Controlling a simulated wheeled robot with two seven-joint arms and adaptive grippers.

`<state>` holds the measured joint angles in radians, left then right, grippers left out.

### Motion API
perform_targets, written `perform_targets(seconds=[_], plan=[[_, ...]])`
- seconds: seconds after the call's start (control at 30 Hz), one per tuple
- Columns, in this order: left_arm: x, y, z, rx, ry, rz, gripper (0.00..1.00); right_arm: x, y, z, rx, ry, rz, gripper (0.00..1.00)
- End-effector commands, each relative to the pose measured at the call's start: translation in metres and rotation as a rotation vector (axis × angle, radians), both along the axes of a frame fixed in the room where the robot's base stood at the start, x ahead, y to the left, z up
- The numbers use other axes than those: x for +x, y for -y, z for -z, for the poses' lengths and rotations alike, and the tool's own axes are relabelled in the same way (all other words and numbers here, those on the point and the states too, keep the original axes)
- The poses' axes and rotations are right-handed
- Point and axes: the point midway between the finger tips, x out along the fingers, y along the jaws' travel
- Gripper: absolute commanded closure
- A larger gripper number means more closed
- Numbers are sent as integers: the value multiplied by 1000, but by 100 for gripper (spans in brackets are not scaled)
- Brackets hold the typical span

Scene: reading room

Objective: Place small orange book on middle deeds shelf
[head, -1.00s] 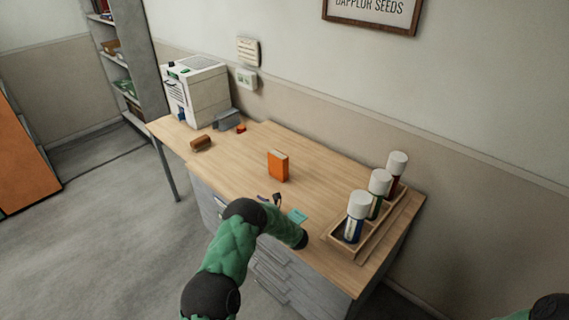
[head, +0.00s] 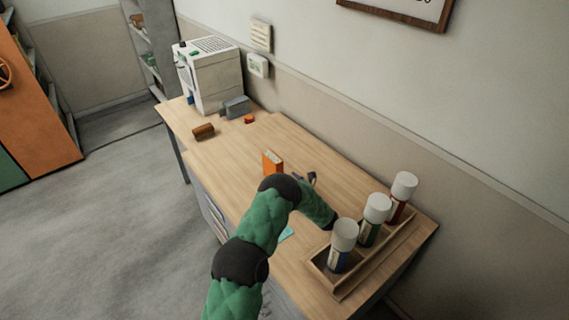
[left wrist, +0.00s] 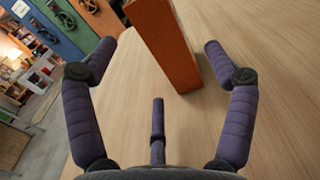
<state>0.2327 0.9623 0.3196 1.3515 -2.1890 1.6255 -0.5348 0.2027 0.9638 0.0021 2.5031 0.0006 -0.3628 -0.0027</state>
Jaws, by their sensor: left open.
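The small orange book (head: 272,162) stands upright on the wooden desk, its lower part hidden behind my left arm in the head view. My left gripper (head: 312,178) is just right of it, mostly hidden by my own arm. In the left wrist view the gripper (left wrist: 160,48) is open, with the orange book (left wrist: 165,45) ahead between its spread fingers and nothing held. I cannot tell whether a finger touches it. A grey shelf unit (head: 150,45) stands beyond the desk; I cannot read which shelf is the deeds one. My right gripper is out of view.
A rack (head: 318,262) with three white-capped tubes stands on the desk's near right. A white machine (head: 212,75), a grey item (head: 237,106) and a brown roll (head: 203,131) are at the far end. An orange cabinet (head: 40,115) stands left; the floor between is clear.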

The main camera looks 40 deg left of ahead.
Motion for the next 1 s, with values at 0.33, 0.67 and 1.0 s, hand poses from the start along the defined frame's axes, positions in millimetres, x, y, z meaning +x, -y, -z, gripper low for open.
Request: perform_targets(seconds=[0.33, 0.67, 1.0], plan=[[7, -26, 1, 0, 1, -1, 16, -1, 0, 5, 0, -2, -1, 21], [18, -65, 1, 1, 0, -2, 16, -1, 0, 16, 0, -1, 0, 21], [21, -71, -1, 0, 0, 0, 27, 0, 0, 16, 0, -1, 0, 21]])
